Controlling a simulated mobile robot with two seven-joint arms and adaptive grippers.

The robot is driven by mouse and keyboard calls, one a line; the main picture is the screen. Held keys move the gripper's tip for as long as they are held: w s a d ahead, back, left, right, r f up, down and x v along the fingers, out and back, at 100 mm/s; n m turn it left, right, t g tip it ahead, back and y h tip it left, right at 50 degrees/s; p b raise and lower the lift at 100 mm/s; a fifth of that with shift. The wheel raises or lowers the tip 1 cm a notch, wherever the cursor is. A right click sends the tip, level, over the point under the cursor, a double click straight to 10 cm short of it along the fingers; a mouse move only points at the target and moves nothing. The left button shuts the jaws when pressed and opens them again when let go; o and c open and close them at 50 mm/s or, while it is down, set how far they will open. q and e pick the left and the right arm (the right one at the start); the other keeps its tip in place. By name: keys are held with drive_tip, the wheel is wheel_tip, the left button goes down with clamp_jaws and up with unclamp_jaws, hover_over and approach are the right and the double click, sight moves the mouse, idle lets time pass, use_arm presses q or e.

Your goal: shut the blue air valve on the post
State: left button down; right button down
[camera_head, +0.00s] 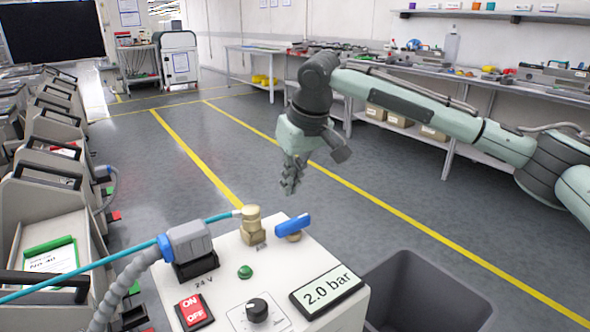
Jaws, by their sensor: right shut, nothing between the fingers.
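The blue air valve (293,225) is a blue lever on a brass body, on top of a white post box (262,265) in the lower middle of the head view. The lever lies slanted, its right end higher in the picture. A brass fitting (251,225) with a blue hose stands just left of it. A display (327,289) on the box reads 2.0 bar. My right gripper (290,186) hangs fingers down above and beyond the valve, apart from it. Its fingers are shut and empty. My left gripper is not in view.
A grey connector (188,243), a red ON/OFF switch (194,310) and a black knob (257,309) crowd the box. A dark bin (428,293) stands to its right. Feeder trolleys (45,208) line the left. The floor behind is clear up to the benches.

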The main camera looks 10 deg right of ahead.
sight(293, 225)
drive_tip(key=x, duration=0.4)
drive_tip(key=s, duration=0.1)
drive_tip(key=s+d, duration=0.1)
drive_tip(key=s, duration=0.1)
drive_tip(key=shift+d+r, duration=0.15)
drive_tip(key=shift+d, duration=0.05)
drive_tip(key=shift+s, duration=0.35)
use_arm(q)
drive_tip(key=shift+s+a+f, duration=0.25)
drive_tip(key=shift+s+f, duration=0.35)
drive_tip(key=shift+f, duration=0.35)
use_arm(e)
drive_tip(key=shift+d, duration=0.1)
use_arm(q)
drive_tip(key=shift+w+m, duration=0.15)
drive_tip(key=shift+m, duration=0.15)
